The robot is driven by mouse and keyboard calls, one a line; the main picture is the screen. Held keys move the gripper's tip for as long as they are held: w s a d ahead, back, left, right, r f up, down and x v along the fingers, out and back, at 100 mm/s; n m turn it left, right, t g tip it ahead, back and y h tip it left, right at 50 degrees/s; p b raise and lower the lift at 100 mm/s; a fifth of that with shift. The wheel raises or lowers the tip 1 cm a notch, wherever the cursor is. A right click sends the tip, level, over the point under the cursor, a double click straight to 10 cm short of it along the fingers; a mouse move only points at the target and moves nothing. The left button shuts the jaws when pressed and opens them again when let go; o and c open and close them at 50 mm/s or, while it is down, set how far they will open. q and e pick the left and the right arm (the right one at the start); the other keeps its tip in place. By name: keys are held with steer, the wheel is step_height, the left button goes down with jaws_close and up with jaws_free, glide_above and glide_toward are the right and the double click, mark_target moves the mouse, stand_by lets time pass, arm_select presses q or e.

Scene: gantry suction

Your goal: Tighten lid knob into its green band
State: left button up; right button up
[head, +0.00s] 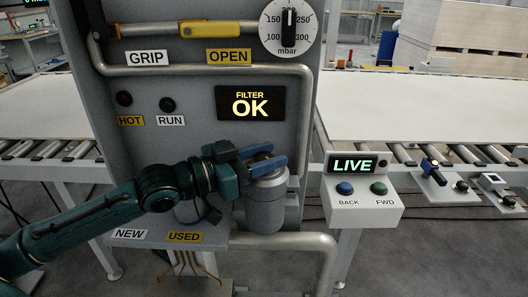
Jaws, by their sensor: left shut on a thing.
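My left gripper (270,159) comes in from the left with its blue fingers at the top of a grey filter canister (266,206). It is shut on the lid knob, which is mostly hidden between the fingers. The canister stands upright against the front of the grey cabinet (200,82). I cannot make out a green band from this angle. My right gripper is not in view.
A display reading FILTER OK (250,104) is above the canister. A shelf labelled NEW and USED (186,237) lies below my left arm. A grey pipe (325,262) runs below right. A button box (362,200) and roller conveyor (420,110) are at right.

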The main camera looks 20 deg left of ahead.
arm_select(q)
steer(key=shift+s+d+m+g+h, duration=0.1)
steer(key=shift+m+g+h, duration=0.2)
steer(key=shift+g+h, duration=0.15)
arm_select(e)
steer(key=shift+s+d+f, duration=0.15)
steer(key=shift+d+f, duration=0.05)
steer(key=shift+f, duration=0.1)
arm_select(q)
steer(key=o, duration=1)
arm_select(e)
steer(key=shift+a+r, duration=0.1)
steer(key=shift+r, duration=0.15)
arm_select(q)
steer(key=shift+s+a, duration=0.1)
steer(key=shift+a, duration=0.25)
steer(key=shift+b+v, duration=0.8)
steer(key=shift+v, duration=5.45)
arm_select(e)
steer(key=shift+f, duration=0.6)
